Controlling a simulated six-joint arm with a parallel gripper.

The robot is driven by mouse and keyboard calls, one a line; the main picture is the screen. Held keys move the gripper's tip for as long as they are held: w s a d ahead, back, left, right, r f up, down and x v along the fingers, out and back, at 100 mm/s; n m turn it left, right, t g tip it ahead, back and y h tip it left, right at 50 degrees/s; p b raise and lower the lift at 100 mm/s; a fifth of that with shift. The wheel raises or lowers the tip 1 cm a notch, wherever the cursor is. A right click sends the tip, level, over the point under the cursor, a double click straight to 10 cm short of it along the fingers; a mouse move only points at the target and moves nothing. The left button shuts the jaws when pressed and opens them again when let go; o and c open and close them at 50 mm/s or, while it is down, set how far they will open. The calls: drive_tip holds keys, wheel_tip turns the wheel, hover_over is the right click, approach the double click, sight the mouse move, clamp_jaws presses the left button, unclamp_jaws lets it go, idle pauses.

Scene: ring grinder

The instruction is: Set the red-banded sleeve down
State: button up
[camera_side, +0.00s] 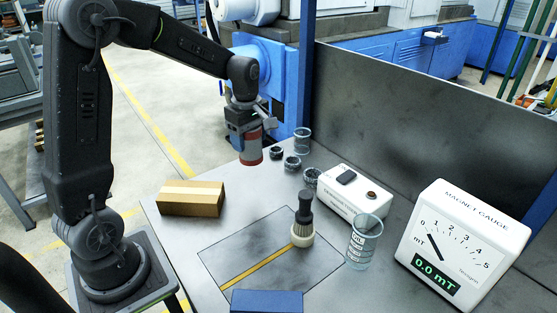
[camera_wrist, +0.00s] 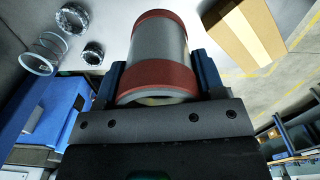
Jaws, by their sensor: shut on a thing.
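The red-banded sleeve (camera_side: 251,150) is a grey cylinder with a dark red band at its lower end in the side view. In the wrist view the sleeve (camera_wrist: 160,52) shows a red band at each end. My gripper (camera_side: 248,134) is shut on the sleeve, with one blue finger on each side of it, as the wrist view (camera_wrist: 160,85) shows. The sleeve hangs roughly upright over the back left part of the grey table (camera_side: 180,240). I cannot tell exactly how far its lower end is above the surface.
A cardboard box (camera_side: 192,198) lies at the left. Dark rings (camera_side: 292,162) and a glass (camera_side: 302,140) stand right of the sleeve. A brush (camera_side: 303,220), a clear beaker (camera_side: 364,240), a white demagnetizer box (camera_side: 354,193), a magnet gauge (camera_side: 462,245) and a blue block (camera_side: 266,301) stand further right and forward.

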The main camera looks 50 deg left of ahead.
drive_tip(key=shift+s+a+r, duration=0.2)
drive_tip(key=shift+a, duration=0.1)
drive_tip(key=shift+r, duration=0.55)
wheel_tip(320, 180, up, 4)
drive_tip(key=w+d+m, duration=0.3)
drive_tip(key=d+m, duration=0.2)
drive_tip(key=d, duration=0.6)
drive_tip(key=w+d+m, duration=0.4)
drive_tip(key=d, duration=0.7)
drive_tip(key=s+d+m, duration=0.3)
drive_tip(key=d+m, duration=0.2)
drive_tip(key=d, duration=0.6)
drive_tip(key=s+d+m, duration=0.3)
drive_tip(key=d+m, duration=0.1)
drive_tip(key=d, duration=0.7)
drive_tip(key=shift+s+d+f, duration=0.1)
drive_tip(key=shift+f, duration=3.9)
drive_tip(key=shift+s+d+f, duration=0.1)
drive_tip(key=shift+f, duration=3.85)
